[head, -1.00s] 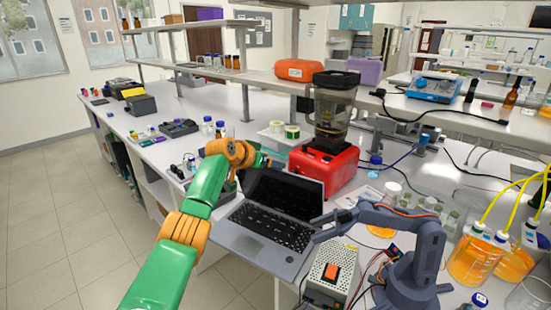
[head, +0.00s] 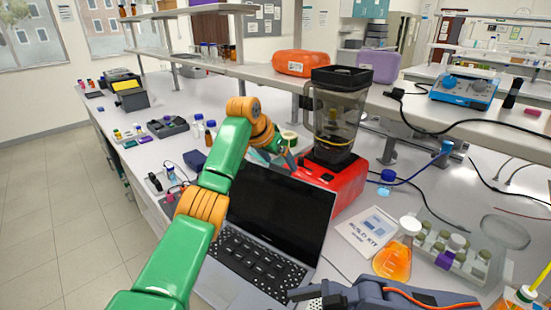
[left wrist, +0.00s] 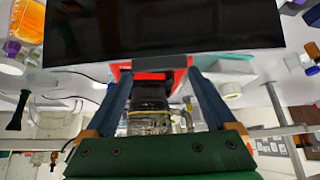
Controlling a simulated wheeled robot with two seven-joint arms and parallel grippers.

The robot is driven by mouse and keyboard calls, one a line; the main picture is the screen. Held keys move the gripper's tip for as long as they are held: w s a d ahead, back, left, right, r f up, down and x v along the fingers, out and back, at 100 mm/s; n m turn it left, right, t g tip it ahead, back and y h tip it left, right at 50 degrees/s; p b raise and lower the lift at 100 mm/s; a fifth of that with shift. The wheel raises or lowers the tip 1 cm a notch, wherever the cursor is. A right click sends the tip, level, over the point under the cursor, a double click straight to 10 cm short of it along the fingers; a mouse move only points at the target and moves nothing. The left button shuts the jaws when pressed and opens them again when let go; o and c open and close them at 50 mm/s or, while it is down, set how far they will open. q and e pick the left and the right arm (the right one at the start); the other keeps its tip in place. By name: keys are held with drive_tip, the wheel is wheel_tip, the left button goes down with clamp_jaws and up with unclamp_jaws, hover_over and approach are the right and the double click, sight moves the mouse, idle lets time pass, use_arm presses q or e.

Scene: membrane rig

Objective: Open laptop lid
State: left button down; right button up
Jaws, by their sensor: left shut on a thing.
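The silver laptop stands open on the white bench, its keyboard (head: 258,265) facing up. Its lid (head: 282,212) is raised, with the dark screen toward me. The lid also spans the top of the left wrist view (left wrist: 165,25). My left gripper (head: 287,158) is at the lid's upper edge and shut on it. In the left wrist view its two blue fingers (left wrist: 157,72) reach to the lid's edge. The fingertip contact is partly hidden in the head view.
A blender with a red base (head: 345,183) stands close behind the lid. A flask of orange liquid (head: 393,262) and a vial rack (head: 455,250) are to the right.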

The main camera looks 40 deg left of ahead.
use_arm(q)
drive_tip(key=shift+w+r, duration=0.1)
drive_tip(key=shift+w, duration=0.2)
use_arm(e)
drive_tip(key=shift+w+a, duration=0.2)
drive_tip(key=shift+w, duration=0.1)
use_arm(q)
drive_tip(key=shift+a, duration=0.1)
unclamp_jaws()
drive_tip(key=shift+s+r, duration=0.2)
drive_tip(key=shift+s, duration=0.25)
drive_tip(key=b+v, duration=0.2)
drive_tip(key=v, duration=0.4)
drive_tip(key=shift+s+r, duration=0.2)
drive_tip(key=shift+r, duration=0.2)
use_arm(e)
wheel_tip(320, 180, down, 2)
drive_tip(key=shift+s+f, duration=0.15)
use_arm(q)
drive_tip(key=shift+f, duration=0.1)
